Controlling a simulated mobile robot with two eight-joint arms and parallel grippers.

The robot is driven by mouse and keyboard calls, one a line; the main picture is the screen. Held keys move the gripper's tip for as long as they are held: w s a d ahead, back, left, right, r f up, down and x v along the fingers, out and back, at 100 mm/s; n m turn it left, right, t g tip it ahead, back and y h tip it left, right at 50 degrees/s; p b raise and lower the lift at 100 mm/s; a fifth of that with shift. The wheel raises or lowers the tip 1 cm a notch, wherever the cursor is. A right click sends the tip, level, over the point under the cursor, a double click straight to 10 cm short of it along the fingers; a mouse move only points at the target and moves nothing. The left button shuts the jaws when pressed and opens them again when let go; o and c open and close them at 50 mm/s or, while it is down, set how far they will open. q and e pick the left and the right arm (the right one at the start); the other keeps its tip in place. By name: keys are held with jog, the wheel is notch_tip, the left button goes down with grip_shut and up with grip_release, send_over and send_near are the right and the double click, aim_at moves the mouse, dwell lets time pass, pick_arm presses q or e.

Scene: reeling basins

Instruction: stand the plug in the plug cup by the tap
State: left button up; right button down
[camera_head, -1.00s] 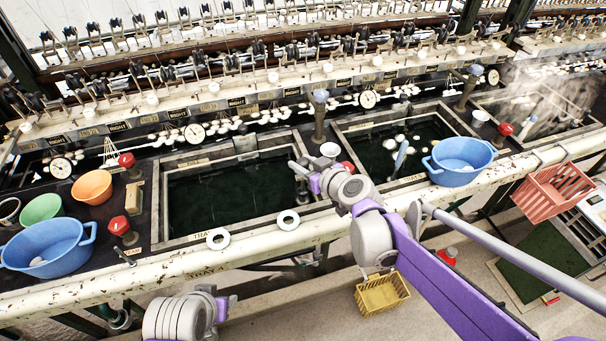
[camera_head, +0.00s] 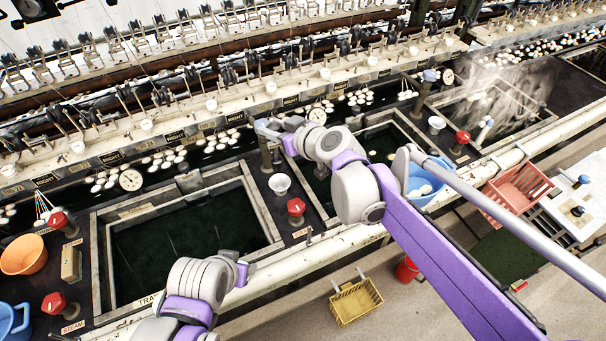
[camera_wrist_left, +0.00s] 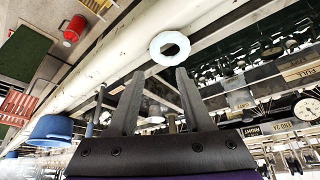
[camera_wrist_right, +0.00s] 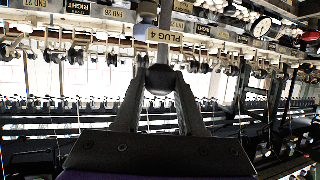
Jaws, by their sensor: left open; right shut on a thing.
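A "PLUG 4" label shows by the shaft in the right wrist view. In the head view this gripper (camera_head: 273,130) is at the top of the blue-topped tap post (camera_head: 267,155); the plug's lower end cannot be made out there. The white plug cup (camera_head: 280,184) stands just below the post. My left gripper (camera_wrist_left: 155,80) is open and empty, with a white ring (camera_wrist_left: 170,47) beyond its fingertips.
A dark water basin (camera_head: 190,240) lies left of the cup, and another is partly behind my right arm. A red knob (camera_head: 296,208) stands close to the cup. A blue tub (camera_head: 437,190) sits to the right. A yellow basket (camera_head: 356,302) is on the floor.

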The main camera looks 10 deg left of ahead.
pick_arm(q)
jog(key=shift+w+d+r, duration=0.1)
jog(key=shift+w+d, duration=0.05)
jog(key=shift+w, duration=0.2)
pick_arm(e)
jog(key=shift+w+r, duration=0.15)
jog(key=shift+w, duration=0.1)
pick_arm(q)
jog(key=shift+s+f+b, duration=0.25)
jog(key=shift+f+b, duration=0.05)
jog(key=shift+f, duration=0.1)
pick_arm(e)
send_over(278, 159)
jog(key=f, duration=0.5)
jog(key=shift+w+a, duration=0.15)
jog(key=shift+w, duration=0.05)
pick_arm(q)
jog(key=shift+f, duration=0.25)
pick_arm(e)
jog(key=shift+w+f, duration=0.1)
jog(key=shift+f, duration=2.3)
pick_arm(q)
jog(key=shift+f+b, duration=0.25)
jog(key=shift+b, duration=0.15)
pick_arm(e)
jog(key=shift+f, duration=0.3)
jog(key=c, duration=0.5)
grip_release()
jog(key=shift+r, duration=0.1)
